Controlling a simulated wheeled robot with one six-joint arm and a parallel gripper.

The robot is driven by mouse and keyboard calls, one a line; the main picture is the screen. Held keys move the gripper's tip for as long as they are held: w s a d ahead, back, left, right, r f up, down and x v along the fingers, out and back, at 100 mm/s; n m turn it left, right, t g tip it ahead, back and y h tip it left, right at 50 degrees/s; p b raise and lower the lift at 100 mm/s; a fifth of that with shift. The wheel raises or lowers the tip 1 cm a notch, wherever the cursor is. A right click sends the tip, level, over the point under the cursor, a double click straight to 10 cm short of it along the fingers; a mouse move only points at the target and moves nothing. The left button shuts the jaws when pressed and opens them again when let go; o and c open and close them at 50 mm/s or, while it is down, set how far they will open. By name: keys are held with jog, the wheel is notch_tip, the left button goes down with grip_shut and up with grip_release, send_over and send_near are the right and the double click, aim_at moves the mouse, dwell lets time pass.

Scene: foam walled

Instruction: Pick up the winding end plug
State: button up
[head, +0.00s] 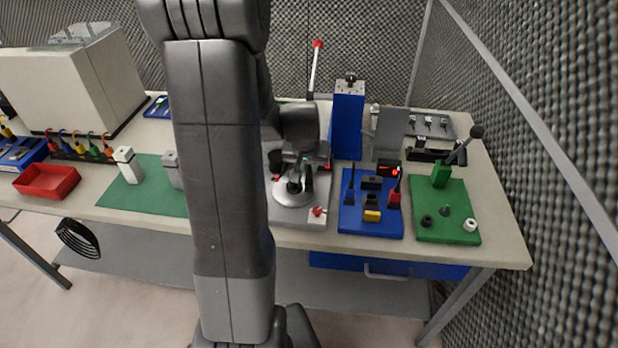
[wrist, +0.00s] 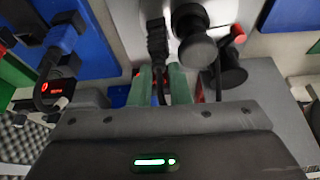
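A black ribbed plug with a dark cable (wrist: 157,38) shows in the wrist view, just beyond my fingertips; I take it to be the winding end plug. Its cable runs back between the two green fingers. My gripper (wrist: 161,84) is open, with a finger on each side of the cable; contact with it cannot be made out. In the head view my gripper (head: 304,160) is low over the grey fixture with a round silver disc (head: 292,198). A small black upright part (head: 308,180) shows just below it; my arm hides part of the fixture.
Close by in the wrist view are a black round knob (wrist: 197,50) and another black knob (wrist: 234,76). In the head view a blue board (head: 352,222) with plugs and a green board (head: 432,234) lie right. A blue column (head: 347,120) stands behind.

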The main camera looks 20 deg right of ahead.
jog(key=shift+w+f, duration=0.1)
jog(key=shift+f, duration=0.1)
grip_shut()
jog(key=shift+r, duration=0.1)
